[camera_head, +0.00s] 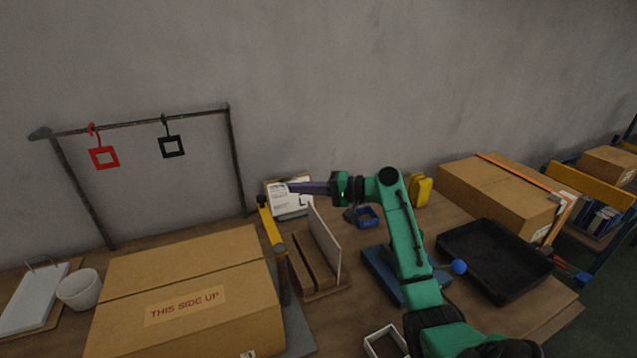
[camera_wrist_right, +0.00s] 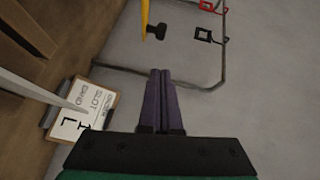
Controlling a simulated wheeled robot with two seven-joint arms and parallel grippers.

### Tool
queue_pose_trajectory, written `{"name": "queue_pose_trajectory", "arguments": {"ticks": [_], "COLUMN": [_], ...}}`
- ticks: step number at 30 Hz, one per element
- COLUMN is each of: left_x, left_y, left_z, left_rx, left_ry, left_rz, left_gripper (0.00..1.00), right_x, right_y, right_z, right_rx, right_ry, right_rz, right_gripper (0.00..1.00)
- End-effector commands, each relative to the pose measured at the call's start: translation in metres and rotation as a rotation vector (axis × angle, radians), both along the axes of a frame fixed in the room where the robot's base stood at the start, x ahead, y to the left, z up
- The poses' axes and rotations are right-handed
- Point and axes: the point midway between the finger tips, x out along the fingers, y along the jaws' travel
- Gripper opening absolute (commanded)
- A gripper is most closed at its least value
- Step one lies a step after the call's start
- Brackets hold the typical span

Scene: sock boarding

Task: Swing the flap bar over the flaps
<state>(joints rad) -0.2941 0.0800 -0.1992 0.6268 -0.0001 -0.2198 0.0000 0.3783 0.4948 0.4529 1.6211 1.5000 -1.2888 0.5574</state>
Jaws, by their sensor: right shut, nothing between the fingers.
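The cardboard box (camera_head: 190,270) marked "THIS SIDE UP" stands at the front left in the head view. Its two top flaps (camera_head: 175,255) look folded down, with a seam between them. The yellow flap bar (camera_head: 271,228) is at the box's right edge, beside the flaps and not across them. A dark post shows under its near end and a dark knob at its far end. In the right wrist view part of the bar (camera_wrist_right: 145,18) and the knob (camera_wrist_right: 157,33) show at the top. My right gripper (camera_head: 292,187) is shut and empty, right of the knob, apart from it.
A clipboard (camera_head: 285,207) with a printed sheet leans behind the gripper. An upright pale board (camera_head: 325,243) stands right of the bar. A metal frame (camera_head: 236,160) with red and black hanging tags stands behind the box. A black tray (camera_head: 490,255) is at right.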

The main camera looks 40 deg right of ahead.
Motion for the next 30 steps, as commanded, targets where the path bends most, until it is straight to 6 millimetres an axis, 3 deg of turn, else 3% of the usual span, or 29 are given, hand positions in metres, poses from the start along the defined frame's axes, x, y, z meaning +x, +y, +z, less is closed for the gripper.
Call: {"name": "queue_pose_trajectory", "arguments": {"ticks": [2,9,23,30], "left_x": [-0.002,-0.005,-0.009,-0.009], "left_y": [0.0,0.001,0.001,0.001], "left_z": [0.01,0.026,0.023,0.011], "left_rx": [0.001,0.002,0.002,0.001], "left_ry": [0.003,0.008,0.015,0.015], "left_rz": [0.0,0.0,-0.001,-0.001], "left_gripper": [0.0,0.0,0.0,0.0], "right_x": [0.013,0.015,0.015,0.02], "right_y": [0.012,0.045,0.049,0.056], "right_z": [0.003,-0.006,-0.009,-0.012], "right_rx": [0.003,0.001,-0.001,0.0], "right_ry": [0.0,0.001,0.0,0.0], "right_rz": [0.002,0.0,0.003,0.063], "right_gripper": [0.0,0.0,0.0,0.0]}}
